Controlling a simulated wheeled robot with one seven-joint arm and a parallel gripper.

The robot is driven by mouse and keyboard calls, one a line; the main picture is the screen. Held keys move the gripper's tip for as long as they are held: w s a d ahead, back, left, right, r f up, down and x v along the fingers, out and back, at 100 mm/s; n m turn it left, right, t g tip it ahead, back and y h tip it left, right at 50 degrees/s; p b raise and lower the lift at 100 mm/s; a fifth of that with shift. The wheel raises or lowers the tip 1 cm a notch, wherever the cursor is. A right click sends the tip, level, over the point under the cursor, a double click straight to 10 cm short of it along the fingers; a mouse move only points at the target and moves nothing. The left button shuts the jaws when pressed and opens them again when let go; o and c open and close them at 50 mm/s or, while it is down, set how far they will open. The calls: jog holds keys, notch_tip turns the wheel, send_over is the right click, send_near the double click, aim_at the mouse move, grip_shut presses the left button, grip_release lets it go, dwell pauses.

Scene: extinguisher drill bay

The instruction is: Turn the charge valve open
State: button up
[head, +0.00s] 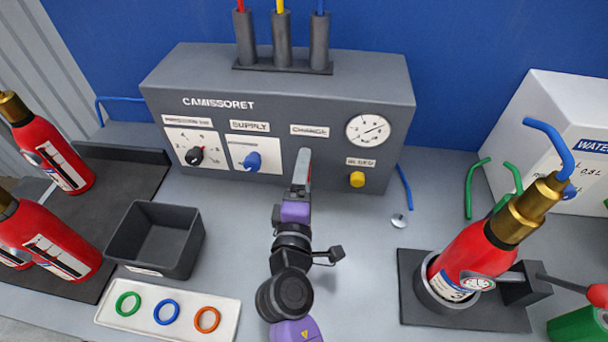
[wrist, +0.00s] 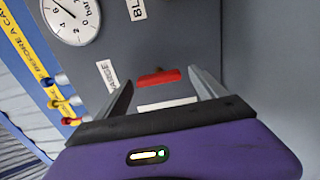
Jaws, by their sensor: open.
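The charge valve's red lever (wrist: 158,77) shows in the wrist view on the front of the grey panel box (head: 380,90), beside the CHARGE label (head: 310,130). Whether the fingertips reach as far as the lever's depth, I cannot tell. In the head view my gripper (head: 303,160) is at the panel front, just under the CHARGE label.
The panel also has a blue supply knob (head: 252,161), a black regulator knob (head: 195,155), a yellow bleed button (head: 357,179) and a gauge (head: 368,130). A red extinguisher (head: 470,255) stands tilted in a holder at right. A dark bin (head: 190,245) and ring tray (head: 225,335) are left.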

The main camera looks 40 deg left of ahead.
jog(key=v, duration=0.8)
jog(key=shift+b, duration=0.3)
jog(key=shift+a, duration=0.1)
